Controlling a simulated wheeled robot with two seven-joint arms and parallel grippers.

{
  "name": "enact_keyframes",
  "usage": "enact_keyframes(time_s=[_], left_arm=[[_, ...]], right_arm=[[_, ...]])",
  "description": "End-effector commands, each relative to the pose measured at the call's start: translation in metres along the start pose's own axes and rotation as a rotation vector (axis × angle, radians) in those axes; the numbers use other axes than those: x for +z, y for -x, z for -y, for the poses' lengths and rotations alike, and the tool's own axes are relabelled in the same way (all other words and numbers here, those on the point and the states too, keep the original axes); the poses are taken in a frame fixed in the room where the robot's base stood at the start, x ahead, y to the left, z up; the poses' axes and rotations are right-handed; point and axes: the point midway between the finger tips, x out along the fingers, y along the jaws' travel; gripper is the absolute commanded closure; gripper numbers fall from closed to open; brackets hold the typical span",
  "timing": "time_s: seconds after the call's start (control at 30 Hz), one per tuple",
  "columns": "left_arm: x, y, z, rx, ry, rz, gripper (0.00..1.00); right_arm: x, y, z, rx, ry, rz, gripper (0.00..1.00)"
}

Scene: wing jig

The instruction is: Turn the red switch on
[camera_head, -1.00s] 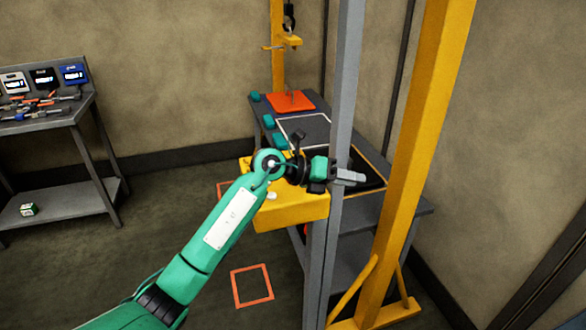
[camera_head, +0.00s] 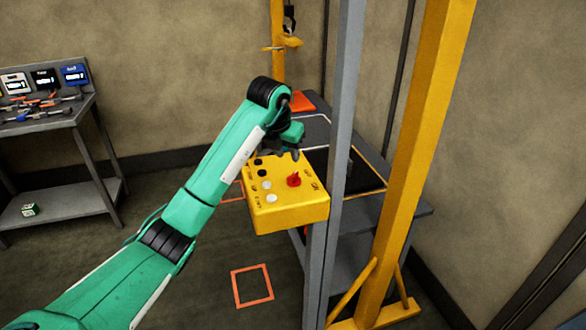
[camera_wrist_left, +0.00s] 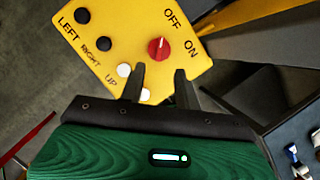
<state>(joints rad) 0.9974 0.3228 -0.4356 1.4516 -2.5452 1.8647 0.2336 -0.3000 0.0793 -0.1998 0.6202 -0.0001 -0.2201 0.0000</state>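The red switch (camera_head: 294,180) is a rotary knob on the yellow control box (camera_head: 288,211). In the left wrist view the red switch (camera_wrist_left: 157,50) has a small white mark that points roughly toward the OFF label (camera_wrist_left: 172,17); the ON label (camera_wrist_left: 191,48) is to its right. My left gripper (camera_wrist_left: 158,76) is open and empty, its two fingers apart, just short of the switch in that view. In the head view my left gripper (camera_head: 293,147) is by the box's far edge, fingertips hard to make out. My right gripper is not in view.
Black and white buttons (camera_head: 266,184) line the box's left side. A grey post (camera_head: 340,120) stands right beside the box, with a yellow post (camera_head: 425,130) further right. A dark workbench (camera_head: 405,205) is behind. A tool table (camera_head: 50,122) is at left.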

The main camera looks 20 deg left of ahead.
Motion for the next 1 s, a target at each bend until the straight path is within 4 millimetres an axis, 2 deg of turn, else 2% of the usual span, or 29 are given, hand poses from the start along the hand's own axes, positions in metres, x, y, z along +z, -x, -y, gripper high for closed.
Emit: enact_keyframes(time_s=[0.2,0.4,0.6,0.87,1.0], left_arm=[[0.0,-0.046,0.001,-0.004,0.001,-0.005,0.67],[0.001,-0.077,0.001,-0.004,0.001,-0.001,0.67],[0.0,-0.091,0.001,-0.002,-0.001,0.001,0.67],[0.0,-0.092,0.001,-0.001,-0.001,0.001,0.67],[0.0,-0.092,0.001,-0.001,-0.001,0.001,0.93]], right_arm=[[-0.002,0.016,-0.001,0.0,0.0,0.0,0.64],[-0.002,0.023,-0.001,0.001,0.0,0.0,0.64],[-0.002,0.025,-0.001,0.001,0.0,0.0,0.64],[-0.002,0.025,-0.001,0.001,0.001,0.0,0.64],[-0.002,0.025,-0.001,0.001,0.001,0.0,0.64]])
